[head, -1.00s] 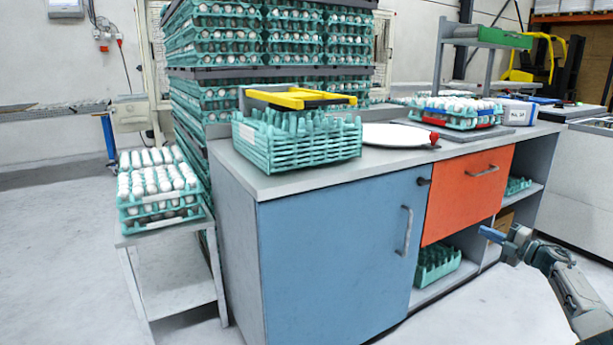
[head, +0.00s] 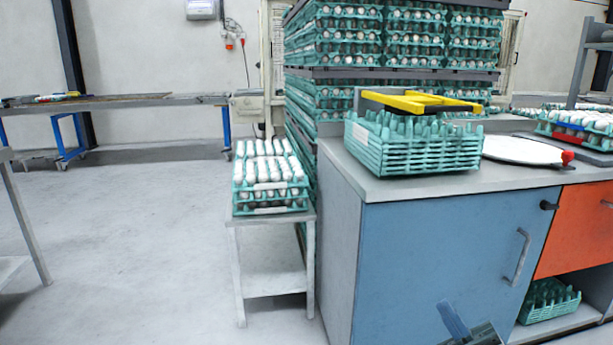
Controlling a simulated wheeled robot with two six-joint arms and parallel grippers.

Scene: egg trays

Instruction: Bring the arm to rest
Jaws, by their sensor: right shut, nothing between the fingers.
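My right gripper (head: 453,320) shows at the bottom edge of the head view, in front of the blue cabinet door (head: 440,262). Its fingers are together with nothing between them, and it is apart from every object. Most of my right arm is cut off by the frame. My left gripper is not in view.
A grey-topped cabinet bears a stack of empty teal egg trays (head: 412,151) with a yellow frame (head: 422,101) on top. A small table (head: 273,283) holds trays of white eggs (head: 270,180). Tall egg-tray stacks (head: 400,45) stand behind. The floor at left (head: 140,240) is clear.

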